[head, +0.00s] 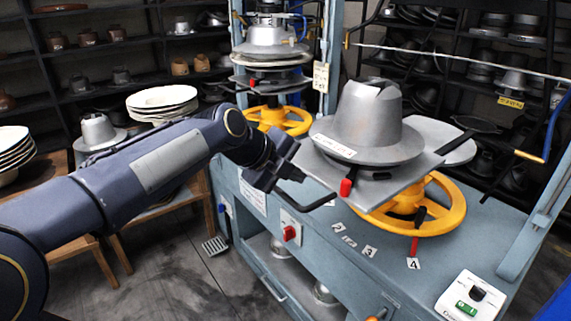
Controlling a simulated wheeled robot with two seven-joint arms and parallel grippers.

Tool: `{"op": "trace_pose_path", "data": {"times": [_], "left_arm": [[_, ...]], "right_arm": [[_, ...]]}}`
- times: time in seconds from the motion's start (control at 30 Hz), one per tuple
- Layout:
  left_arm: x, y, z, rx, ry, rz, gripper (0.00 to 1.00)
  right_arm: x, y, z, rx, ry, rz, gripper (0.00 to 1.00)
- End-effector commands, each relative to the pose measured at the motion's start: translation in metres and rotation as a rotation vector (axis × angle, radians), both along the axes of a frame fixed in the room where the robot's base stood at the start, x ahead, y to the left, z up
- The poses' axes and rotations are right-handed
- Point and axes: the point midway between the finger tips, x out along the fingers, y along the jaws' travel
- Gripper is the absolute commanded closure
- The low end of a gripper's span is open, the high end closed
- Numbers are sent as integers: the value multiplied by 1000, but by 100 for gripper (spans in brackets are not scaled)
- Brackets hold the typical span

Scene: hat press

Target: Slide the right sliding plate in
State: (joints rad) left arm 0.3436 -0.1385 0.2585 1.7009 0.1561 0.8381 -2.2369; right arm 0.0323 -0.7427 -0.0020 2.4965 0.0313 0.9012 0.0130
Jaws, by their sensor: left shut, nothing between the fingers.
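The right sliding plate (388,188) is a flat grey metal plate carrying a grey hat-shaped mould (368,122). It juts out toward the front of the blue press table, above a yellow handwheel (440,215). A red-tipped handle (346,188) shows at its front edge. My left gripper (288,178) is shut and empty, just left of the plate's left corner. I cannot tell whether it touches the plate. My right gripper is out of view.
The second press (270,45) stands behind, with its own yellow handwheel (278,119). A white control box (470,298) sits at the table's front right. A red switch (290,232) is on the table's front. Shelves of hat moulds line the back.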

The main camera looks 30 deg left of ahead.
Motion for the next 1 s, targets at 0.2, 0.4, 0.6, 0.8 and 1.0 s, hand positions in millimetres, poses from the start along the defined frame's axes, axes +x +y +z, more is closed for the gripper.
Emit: {"op": "trace_pose_path", "data": {"times": [0.2,0.4,0.6,0.8,1.0], "left_arm": [[19,-8,-19,-2,2,2,100],[23,-9,-23,-1,0,2,100],[23,-9,-23,-1,-1,2,100],[27,-11,-23,-1,1,0,100],[49,-22,-22,-2,1,-4,100]], "right_arm": [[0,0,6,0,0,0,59],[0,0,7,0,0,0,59],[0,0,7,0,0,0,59],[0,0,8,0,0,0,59],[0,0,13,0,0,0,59]]}}
